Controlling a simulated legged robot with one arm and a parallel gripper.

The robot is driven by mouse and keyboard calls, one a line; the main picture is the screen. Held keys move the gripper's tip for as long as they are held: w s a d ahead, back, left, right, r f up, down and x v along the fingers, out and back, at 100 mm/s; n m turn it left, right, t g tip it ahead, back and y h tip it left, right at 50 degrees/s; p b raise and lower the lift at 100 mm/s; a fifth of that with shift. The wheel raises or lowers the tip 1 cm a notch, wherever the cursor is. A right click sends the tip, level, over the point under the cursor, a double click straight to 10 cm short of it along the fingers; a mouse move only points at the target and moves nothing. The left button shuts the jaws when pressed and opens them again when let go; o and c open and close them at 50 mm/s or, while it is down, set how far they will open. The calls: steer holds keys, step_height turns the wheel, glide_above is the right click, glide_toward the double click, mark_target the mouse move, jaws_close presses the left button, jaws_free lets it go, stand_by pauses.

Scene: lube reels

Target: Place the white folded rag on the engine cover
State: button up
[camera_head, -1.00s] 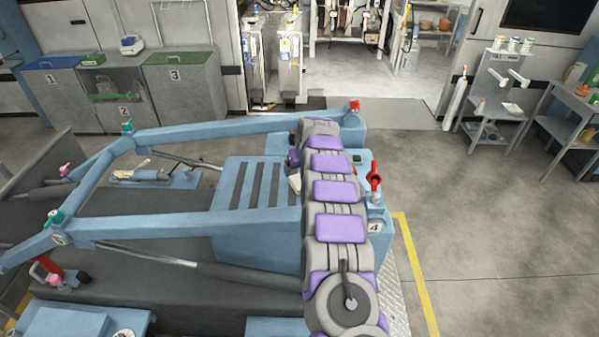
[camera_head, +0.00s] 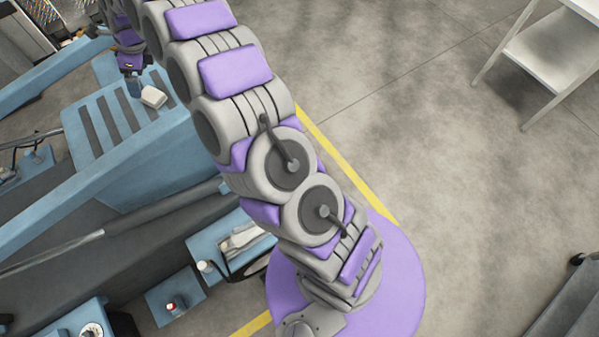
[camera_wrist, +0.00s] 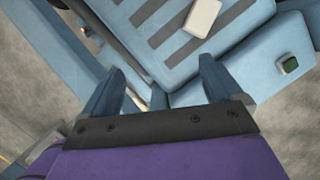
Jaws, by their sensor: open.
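The white folded rag (camera_head: 153,97) lies on the blue slotted engine cover (camera_head: 88,158), near the cover's edge beside the slot ends. In the wrist view the rag (camera_wrist: 202,17) is at the top, lying flat across part of the dark slots of the cover (camera_wrist: 248,48).
Blue frame bars (camera_head: 92,188) run alongside the cover. A white shelf table (camera_head: 555,50) stands at upper right. The floor (camera_head: 440,130) between is clear.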

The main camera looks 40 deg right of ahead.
steer(key=s+d+r+n+g, duration=0.1)
steer(key=s+d+r+n, duration=0.2)
steer(key=s, duration=0.5)
steer(key=s+d+r+n, duration=0.1)
steer(key=s+r+n, duration=0.2)
steer(key=s+n, duration=0.45)
steer(key=s+d+r+n+g, duration=0.1)
steer(key=s+d+r+n, duration=0.2)
steer(key=s, duration=0.7)
steer(key=s+d+n+h, duration=0.1)
steer(key=s+d+n, duration=0.1)
steer(key=s, duration=0.7)
steer(key=s+d+f+n+g+h, duration=0.1)
steer(key=s+d+n, duration=0.2)
steer(key=s, duration=0.6)
steer(key=s+d+f+n+g, duration=0.1)
steer(key=s+d+n, duration=0.2)
steer(key=s, duration=0.6)
steer(key=shift+d+f+n+h, duration=0.25)
steer(key=shift+n+h, duration=0.15)
steer(key=shift+n, duration=0.75)
steer(key=shift+w+f, duration=0.1)
step_height(320, 180, down, 7)
steer(key=b, duration=0.7)
steer(key=shift+f+b, duration=0.2)
steer(key=shift+b, duration=0.1)
